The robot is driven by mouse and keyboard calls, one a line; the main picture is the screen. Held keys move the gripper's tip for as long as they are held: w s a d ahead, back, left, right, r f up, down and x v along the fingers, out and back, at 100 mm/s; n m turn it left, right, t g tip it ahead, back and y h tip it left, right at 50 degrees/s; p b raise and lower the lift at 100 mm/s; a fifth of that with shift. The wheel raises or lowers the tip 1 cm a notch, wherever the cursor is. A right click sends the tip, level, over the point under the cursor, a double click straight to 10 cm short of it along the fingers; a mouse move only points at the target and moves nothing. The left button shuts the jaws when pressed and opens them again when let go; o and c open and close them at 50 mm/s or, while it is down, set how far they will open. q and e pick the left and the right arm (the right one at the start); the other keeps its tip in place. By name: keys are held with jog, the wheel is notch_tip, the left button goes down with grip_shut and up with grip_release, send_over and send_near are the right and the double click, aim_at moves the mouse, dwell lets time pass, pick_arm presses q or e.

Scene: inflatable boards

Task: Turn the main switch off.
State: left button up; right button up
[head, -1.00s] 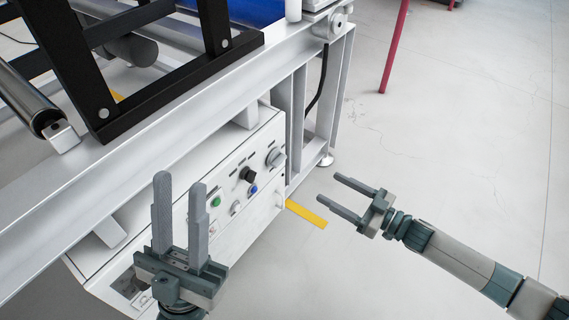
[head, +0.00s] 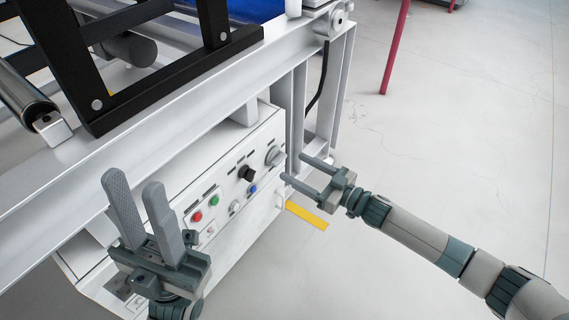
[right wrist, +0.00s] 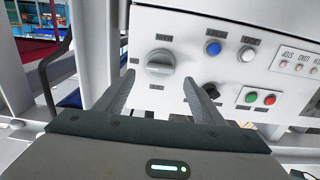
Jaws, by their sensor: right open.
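The main switch (head: 275,156) is a large grey rotary knob at the right end of the white control panel. In the right wrist view the knob (right wrist: 160,62) has a raised bar lying roughly crosswise. My right gripper (head: 293,167) is open and empty, its fingertips just right of the knob in the head view. In the right wrist view the fingers (right wrist: 159,78) point toward the panel, with the knob between their tips in the picture; contact cannot be told. My left gripper (head: 134,182) is open and empty, in front of the panel's left part.
A black knob (head: 247,173), a blue button (head: 253,189), a green button (head: 214,200) and a red button (head: 197,216) sit left of the switch. A white frame beam (head: 190,120) runs above the panel.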

aim_at(282, 160)
jog(key=shift+b+x, duration=0.55)
jog(key=shift+x, duration=2.15)
jog(key=c, duration=1)
